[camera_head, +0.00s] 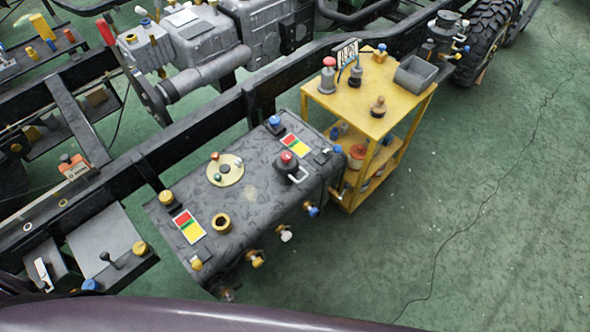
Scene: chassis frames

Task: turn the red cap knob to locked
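A red-topped knob (288,158) sits on a dark base with a pale handle loop, at the right end of the dark tank (255,195). A red, yellow and green label (296,146) lies behind it. Another red-capped grey piece (328,75) stands on the yellow cart. I cannot tell which of the two is the task's knob, nor whether either is locked. Neither of my grippers is in view.
The tank also carries a yellow ring (222,222), a cream disc (225,169) and a second coloured label (189,226). Several coloured fittings stick out along its front. The yellow cart (395,104) stands right of it, by the dark chassis rail (205,122). Green floor (480,230) at right is clear.

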